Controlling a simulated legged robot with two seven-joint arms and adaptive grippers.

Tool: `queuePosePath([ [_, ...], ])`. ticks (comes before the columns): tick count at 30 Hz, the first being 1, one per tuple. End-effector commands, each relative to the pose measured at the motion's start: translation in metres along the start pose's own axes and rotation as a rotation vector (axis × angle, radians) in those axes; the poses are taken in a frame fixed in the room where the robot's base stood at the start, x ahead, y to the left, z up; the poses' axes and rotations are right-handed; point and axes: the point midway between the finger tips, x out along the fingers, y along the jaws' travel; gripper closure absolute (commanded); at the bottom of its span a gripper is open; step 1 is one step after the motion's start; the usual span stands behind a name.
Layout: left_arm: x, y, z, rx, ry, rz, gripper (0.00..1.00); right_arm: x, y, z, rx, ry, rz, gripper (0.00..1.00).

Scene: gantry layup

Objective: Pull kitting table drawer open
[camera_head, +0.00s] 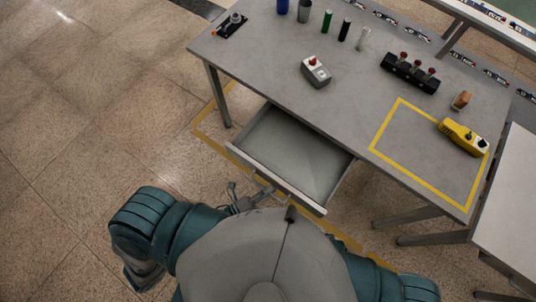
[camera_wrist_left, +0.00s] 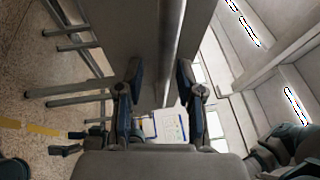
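The kitting table (camera_head: 340,112) stands ahead of me. Its drawer (camera_head: 293,160) is pulled out toward me and looks empty inside. The drawer's front panel (camera_head: 275,177) faces me, with a metal handle (camera_head: 264,191) partly hidden by my body. My left gripper (camera_head: 240,201) is low beside the handle, small and partly covered in the head view. In the left wrist view my left gripper (camera_wrist_left: 160,80) has its fingers wide apart. A grey-brown panel (camera_wrist_left: 135,35) lies beyond and between them. I cannot tell whether they touch it. My right gripper is not seen.
On the tabletop are a grey box with a red button (camera_head: 316,72), a black holder with red knobs (camera_head: 409,73), a yellow device (camera_head: 463,137) and several cylinders at the back. A white table (camera_head: 508,205) stands at right. The floor at left is clear.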

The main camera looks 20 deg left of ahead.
Motion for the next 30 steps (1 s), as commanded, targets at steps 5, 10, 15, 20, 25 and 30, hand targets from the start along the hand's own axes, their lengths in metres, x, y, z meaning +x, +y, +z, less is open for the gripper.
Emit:
queuePosePath([
  [5,-0.006,0.000,0.002,0.000,-0.001,0.000,0.63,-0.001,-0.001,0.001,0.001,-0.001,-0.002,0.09],
  [10,-0.036,0.000,0.001,-0.001,-0.001,0.003,0.63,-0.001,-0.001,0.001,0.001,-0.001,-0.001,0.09],
  [15,-0.074,0.001,-0.001,0.000,0.000,0.005,0.63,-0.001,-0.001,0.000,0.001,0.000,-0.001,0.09],
  [20,-0.102,0.001,-0.002,0.000,0.000,0.004,0.63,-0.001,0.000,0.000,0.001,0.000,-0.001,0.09],
  [25,-0.117,0.001,-0.003,0.001,0.000,0.003,0.63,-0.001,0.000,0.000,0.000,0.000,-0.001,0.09],
  [30,-0.119,0.001,-0.002,0.001,0.000,0.002,0.63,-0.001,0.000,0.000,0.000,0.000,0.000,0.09],
])
